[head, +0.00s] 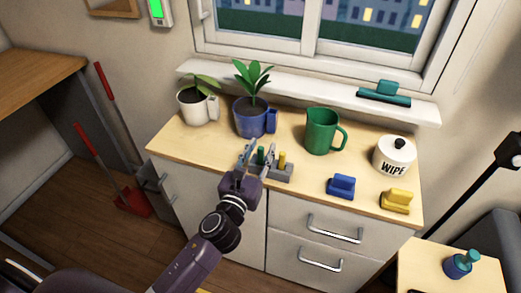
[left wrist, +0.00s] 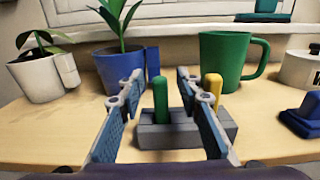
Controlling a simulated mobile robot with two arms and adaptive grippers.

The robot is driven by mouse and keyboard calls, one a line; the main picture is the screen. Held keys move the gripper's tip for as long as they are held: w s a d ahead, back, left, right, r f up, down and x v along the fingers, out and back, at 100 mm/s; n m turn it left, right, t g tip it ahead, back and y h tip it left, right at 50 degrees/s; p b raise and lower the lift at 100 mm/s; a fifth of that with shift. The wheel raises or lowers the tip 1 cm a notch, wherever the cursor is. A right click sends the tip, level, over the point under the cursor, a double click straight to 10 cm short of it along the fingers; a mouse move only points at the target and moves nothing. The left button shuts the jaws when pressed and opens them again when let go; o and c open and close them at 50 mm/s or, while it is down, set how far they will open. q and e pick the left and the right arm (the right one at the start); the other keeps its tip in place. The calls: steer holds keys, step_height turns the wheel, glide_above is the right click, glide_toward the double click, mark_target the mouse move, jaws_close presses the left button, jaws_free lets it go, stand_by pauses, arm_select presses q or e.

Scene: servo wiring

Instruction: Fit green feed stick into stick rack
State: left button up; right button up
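The green feed stick (left wrist: 161,100) stands upright in the left part of the grey stick rack (left wrist: 185,137); it also shows in the head view (head: 260,155). A yellow stick (left wrist: 213,87) stands in the right part of the rack. The rack (head: 281,172) sits on the wooden cabinet top. My left gripper (head: 253,156) is open at the rack. In the left wrist view its fingers (left wrist: 157,88) are spread on either side of the green stick, with visible gaps. The stick's lower end is hidden in the rack. My right gripper is not in view.
Behind the rack stand a blue plant pot (head: 250,122) and a green mug (head: 322,132). A white plant pot (head: 193,107) is at the left. A blue block-like object (head: 341,187), a yellow one (head: 396,201) and a white WIPE jar (head: 394,158) are at the right.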

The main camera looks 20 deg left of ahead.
arm_select(q)
steer(key=shift+s, duration=0.1)
steer(key=s, duration=1.2)
steer(key=shift+a, duration=0.2)
steer(key=shift+w, duration=0.1)
steer(key=s+a+f+n+g, duration=0.1)
steer(key=s+f+n+g, duration=0.4)
steer(key=f, duration=0.8)
steer(key=s+f+n+g, duration=0.15)
steer(key=f+n, duration=0.45)
steer(key=f, duration=0.7)
steer(key=s+a+f+n+g, duration=0.1)
steer(key=s+f+n+g, duration=0.4)
steer(key=f, duration=0.9)
steer(key=s+a+f+n+g, duration=0.2)
steer(key=s+f+n, duration=0.7)
steer(key=s, duration=0.4)
steer(key=s+a+f+n+g, duration=0.2)
steer(key=s+f+n, duration=0.7)
steer(key=s, duration=0.5)
steer(key=shift+f+g+y, duration=0.15)
steer(key=shift+g+y, duration=0.15)
steer(key=shift+g, duration=0.45)
